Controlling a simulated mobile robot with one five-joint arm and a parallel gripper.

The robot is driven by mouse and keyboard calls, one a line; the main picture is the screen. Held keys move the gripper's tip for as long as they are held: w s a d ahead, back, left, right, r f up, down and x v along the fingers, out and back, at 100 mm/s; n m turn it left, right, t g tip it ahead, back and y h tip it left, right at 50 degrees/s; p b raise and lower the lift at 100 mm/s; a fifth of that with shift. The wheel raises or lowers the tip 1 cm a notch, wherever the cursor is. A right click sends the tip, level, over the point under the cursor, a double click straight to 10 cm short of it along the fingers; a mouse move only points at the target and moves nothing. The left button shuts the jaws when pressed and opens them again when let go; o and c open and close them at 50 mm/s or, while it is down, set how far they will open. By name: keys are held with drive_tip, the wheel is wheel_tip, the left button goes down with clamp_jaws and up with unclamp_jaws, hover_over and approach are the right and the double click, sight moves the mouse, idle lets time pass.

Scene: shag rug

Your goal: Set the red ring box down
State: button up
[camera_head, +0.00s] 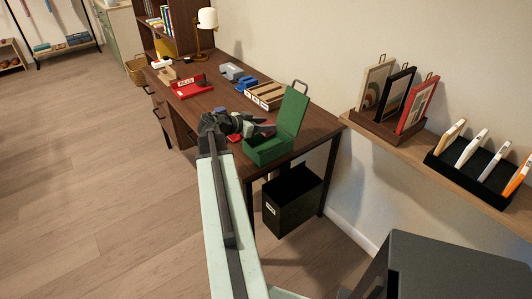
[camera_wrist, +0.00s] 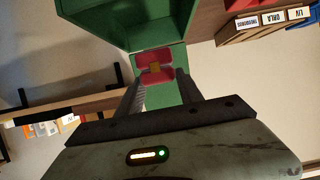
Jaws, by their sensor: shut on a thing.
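The red ring box (camera_wrist: 155,56) is in the wrist view, between the tips of my gripper (camera_wrist: 158,80), which is shut on it. It has a small orange-brown patch in its middle. Green surfaces of an open green box (camera_wrist: 110,22) show around it. In the head view my gripper (camera_head: 262,129) is over the desk, at the left rim of the green box (camera_head: 268,152), whose lid stands open. The ring box is hard to make out there. I cannot tell whether it touches the green box.
The desk (camera_head: 222,97) also holds a red tray (camera_head: 190,90), a grey-blue object (camera_head: 231,72), a wooden sorter (camera_head: 266,95) and a lamp (camera_head: 207,20). A black bin (camera_head: 291,200) stands below. A shelf at right holds picture frames (camera_head: 395,92) and a black rack (camera_head: 470,175).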

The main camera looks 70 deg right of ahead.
wheel_tip(320, 180, down, 9)
drive_tip(key=b, duration=0.7)
drive_tip(key=shift+r, duration=0.4)
drive_tip(key=shift+f, duration=0.1)
drive_tip(key=o, duration=1.4)
drive_tip(key=p+v, duration=0.5)
drive_tip(key=v, duration=0.7)
